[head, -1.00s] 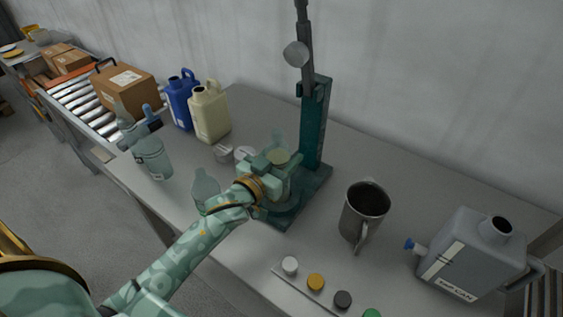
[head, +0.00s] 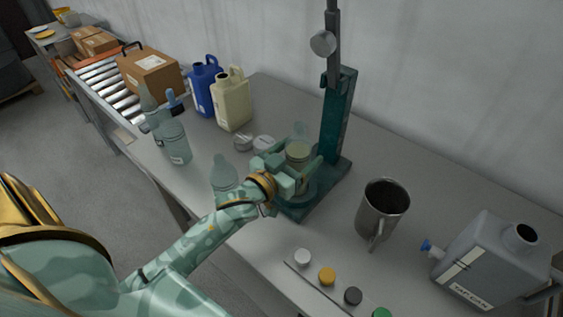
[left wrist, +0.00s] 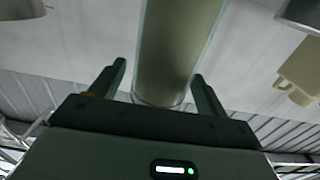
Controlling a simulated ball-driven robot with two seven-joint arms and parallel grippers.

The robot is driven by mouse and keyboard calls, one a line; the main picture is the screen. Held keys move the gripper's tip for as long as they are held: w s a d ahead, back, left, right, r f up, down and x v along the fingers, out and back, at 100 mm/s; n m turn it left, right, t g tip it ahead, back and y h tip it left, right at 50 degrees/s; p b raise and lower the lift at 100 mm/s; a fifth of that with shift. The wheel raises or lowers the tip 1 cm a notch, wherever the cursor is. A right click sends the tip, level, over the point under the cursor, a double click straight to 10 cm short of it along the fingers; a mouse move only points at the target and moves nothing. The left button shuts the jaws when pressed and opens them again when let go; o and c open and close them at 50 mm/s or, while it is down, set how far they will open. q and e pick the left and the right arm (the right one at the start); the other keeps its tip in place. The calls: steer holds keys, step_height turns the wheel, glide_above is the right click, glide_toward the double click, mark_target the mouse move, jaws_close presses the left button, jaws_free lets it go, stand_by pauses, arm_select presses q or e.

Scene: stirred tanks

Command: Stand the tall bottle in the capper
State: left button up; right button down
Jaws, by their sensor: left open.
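The tall bottle (head: 299,154), clear with olive-green contents, stands upright over the base of the dark green capper (head: 338,120). My left gripper (head: 297,172) is at the bottle's side, its fingers open on either side of it. The left wrist view shows the bottle (left wrist: 178,45) between the two spread fingers, with gaps beside it. The fingers and hand hide the bottle's lower part in the head view, so I cannot tell exactly how its bottom sits on the capper base (head: 301,209). My right gripper is out of view.
A clear bottle (head: 224,174) stands close beside my left forearm. A spray bottle (head: 175,145), blue jug (head: 203,88) and cream jug (head: 232,102) are further left. A steel mug (head: 381,208), grey canister (head: 485,260) and row of caps (head: 327,276) lie to the right and front.

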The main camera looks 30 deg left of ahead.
arm_select(q)
steer(key=s+a, duration=0.1)
steer(key=s, duration=0.9)
steer(key=shift+a+p, duration=0.25)
steer(key=shift+p, duration=0.1)
steer(key=shift+r, duration=0.1)
stand_by(1.6)
